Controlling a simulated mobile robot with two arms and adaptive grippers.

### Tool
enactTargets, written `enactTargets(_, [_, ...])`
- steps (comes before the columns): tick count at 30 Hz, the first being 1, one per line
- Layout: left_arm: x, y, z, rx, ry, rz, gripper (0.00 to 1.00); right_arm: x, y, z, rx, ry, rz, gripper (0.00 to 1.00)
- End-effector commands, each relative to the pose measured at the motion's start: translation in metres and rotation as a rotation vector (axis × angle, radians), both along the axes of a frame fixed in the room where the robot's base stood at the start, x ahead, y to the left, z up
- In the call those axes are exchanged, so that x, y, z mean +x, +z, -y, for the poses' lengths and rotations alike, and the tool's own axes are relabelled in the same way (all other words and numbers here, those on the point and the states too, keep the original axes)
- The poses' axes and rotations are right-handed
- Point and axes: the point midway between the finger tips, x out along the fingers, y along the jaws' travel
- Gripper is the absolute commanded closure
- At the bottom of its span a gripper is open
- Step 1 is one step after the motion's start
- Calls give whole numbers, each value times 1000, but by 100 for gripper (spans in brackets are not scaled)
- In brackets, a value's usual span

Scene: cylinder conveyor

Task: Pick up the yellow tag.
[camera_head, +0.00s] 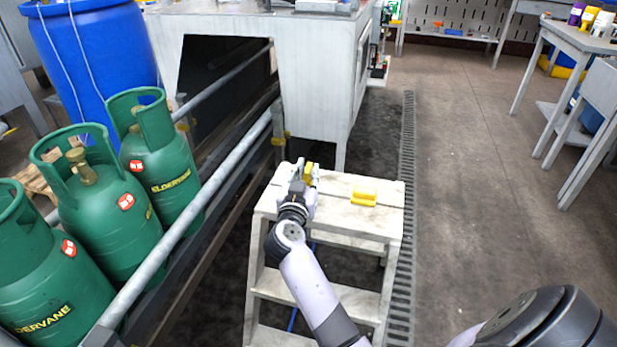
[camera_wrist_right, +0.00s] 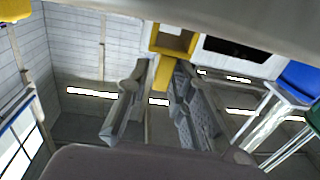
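A yellow tag (camera_head: 311,172) with a square head stands at the far edge of the pale step stool's top (camera_head: 335,187). In the right wrist view the tag (camera_wrist_right: 175,41) has a narrow stem pointing down between my fingers. My right gripper (camera_head: 302,179) is at the stool top, right beside the tag. In the wrist view its two grey fingers (camera_wrist_right: 158,95) are spread apart, with a gap visible between the left finger and the stem. The gripper hides part of the tag in the head view. My left gripper is out of view.
A second yellow block (camera_head: 364,197) lies on the stool top to the right. Green gas cylinders (camera_head: 160,160) stand behind a metal rail (camera_head: 190,225) on the left, near a blue barrel (camera_head: 95,60). A metal cabinet (camera_head: 320,60) stands behind the stool.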

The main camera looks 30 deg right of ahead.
Motion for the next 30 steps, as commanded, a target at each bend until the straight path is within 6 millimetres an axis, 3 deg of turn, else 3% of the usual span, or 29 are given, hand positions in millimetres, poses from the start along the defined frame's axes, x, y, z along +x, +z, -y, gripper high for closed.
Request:
enactTargets(8, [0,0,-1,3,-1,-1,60,0,0,0,0,0,0,100])
enactTargets(21, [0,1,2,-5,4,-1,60,0,2,0,0,0,1,100])
enactTargets(26, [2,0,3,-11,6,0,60,0,16,0,1,-1,4,100])
enactTargets(30, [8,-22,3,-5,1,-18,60,0,41,0,1,-1,7,100])
